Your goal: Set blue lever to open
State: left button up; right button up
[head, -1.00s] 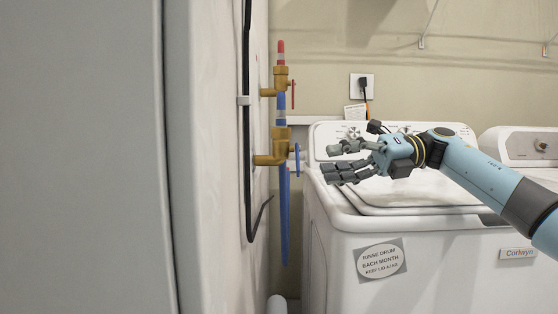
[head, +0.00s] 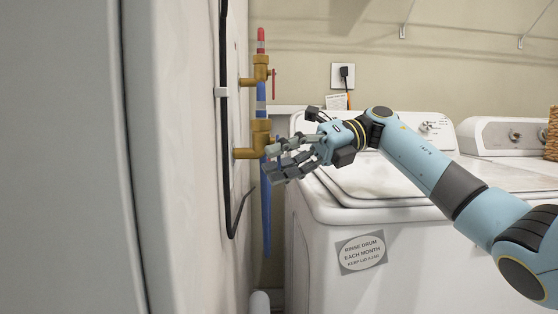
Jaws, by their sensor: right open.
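The lower brass valve (head: 260,132) sits on a blue pipe (head: 266,225) beside the white wall panel on the left. Its blue lever, on the valve's right side, is hidden behind my right gripper's fingers, so I cannot tell its angle now. My right gripper (head: 270,163) reaches in from the right with its fingers pointing left. It is open, with its fingertips overlapping the valve and pipe in the picture. I cannot tell whether they touch the lever. My left gripper is out of view.
An upper brass valve with a red lever (head: 274,82) is just above. A black cable (head: 226,140) runs down the panel. A white washer (head: 335,215) stands below my right arm. A wall outlet (head: 342,75) with a plug is behind.

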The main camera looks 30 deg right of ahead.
jog(key=shift+a, duration=0.1)
grip_shut()
dwell(0.4)
jog(key=shift+w+f+n+b, duration=0.15)
jog(key=shift+f+n+b, duration=0.25)
jog(key=shift+b, duration=0.4)
jog(key=n+b, duration=0.1)
jog(key=b, duration=0.1)
jog(key=w+f+n+t+h+b, duration=0.1)
jog(key=b, duration=0.1)
jog(key=shift+d, duration=0.3)
pick_arm(q)
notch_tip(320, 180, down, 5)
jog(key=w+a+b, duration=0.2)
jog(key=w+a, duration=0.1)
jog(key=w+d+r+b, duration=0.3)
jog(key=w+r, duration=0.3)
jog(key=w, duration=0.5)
jog(key=shift+b, duration=0.3)
pick_arm(e)
jog(key=shift+w+d+n+t+h, duration=0.25)
jog(key=shift+w+n+t+h, duration=0.35)
jog(key=shift+n, duration=0.55)
jog(key=shift+w+d+n+t+h, duration=0.25)
jog(key=shift+w+n+t+h, duration=0.35)
jog(key=shift+n, duration=0.55)
